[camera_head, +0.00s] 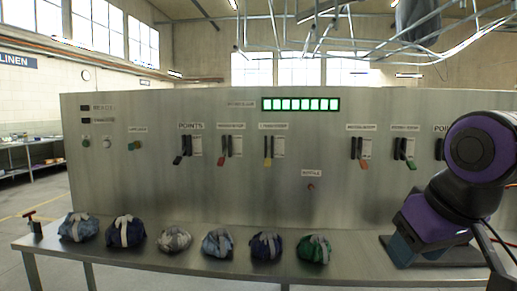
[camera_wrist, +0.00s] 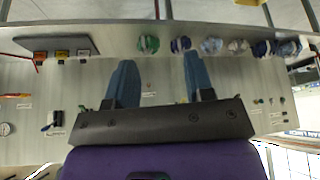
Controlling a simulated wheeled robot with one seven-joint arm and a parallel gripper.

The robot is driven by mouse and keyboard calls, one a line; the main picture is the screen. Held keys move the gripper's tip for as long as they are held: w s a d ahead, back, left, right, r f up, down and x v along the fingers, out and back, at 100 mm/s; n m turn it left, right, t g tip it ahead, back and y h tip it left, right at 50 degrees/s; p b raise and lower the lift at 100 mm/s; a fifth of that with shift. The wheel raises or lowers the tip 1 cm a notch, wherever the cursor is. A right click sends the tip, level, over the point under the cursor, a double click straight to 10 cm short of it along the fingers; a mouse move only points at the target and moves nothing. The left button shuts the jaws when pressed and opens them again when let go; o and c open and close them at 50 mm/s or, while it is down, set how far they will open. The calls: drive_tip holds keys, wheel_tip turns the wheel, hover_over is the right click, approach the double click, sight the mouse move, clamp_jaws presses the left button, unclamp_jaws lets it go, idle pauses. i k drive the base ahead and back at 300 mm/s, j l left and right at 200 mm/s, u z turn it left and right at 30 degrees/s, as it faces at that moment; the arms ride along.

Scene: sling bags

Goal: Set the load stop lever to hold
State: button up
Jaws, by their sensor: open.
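A row of levers stands on the steel panel (camera_head: 140,190) in the head view. They include a black one (camera_head: 181,158) under a "POINTS" label, a red-tipped one (camera_head: 222,158), a yellow-tipped one (camera_head: 268,158), an orange-tipped one (camera_head: 362,158) and a green-tipped one (camera_head: 409,160). The other labels are too small to read, so I cannot tell which is the load stop lever. My arm partly covers another lever at the right. In the wrist view, a black lever (camera_wrist: 52,122) shows left of my gripper (camera_wrist: 160,80), which is open and empty, its two blue fingers apart.
Several cloth bags, among them a green one (camera_head: 315,249), lie along the table (camera_head: 190,266) before the panel. A small red-topped device (camera_head: 33,222) stands at its left end. Metal rails hang overhead.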

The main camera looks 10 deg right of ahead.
sight(267, 164)
drive_tip(key=i+j+z, duration=0.1)
drive_tip(key=i+j, duration=0.25)
drive_tip(key=j, duration=0.25)
drive_tip(key=i+j+z, duration=0.15)
drive_tip(key=j, duration=0.2)
drive_tip(key=i+j+z, duration=0.1)
drive_tip(key=i+j, duration=0.25)
drive_tip(key=j, duration=0.3)
drive_tip(key=i+j+z, duration=0.15)
drive_tip(key=j, duration=0.2)
drive_tip(key=i+j+z, duration=0.1)
drive_tip(key=j, duration=0.25)
drive_tip(key=i+j, duration=0.15)
drive_tip(key=j, duration=0.25)
drive_tip(key=i, duration=0.5)
drive_tip(key=l+z, duration=0.05)
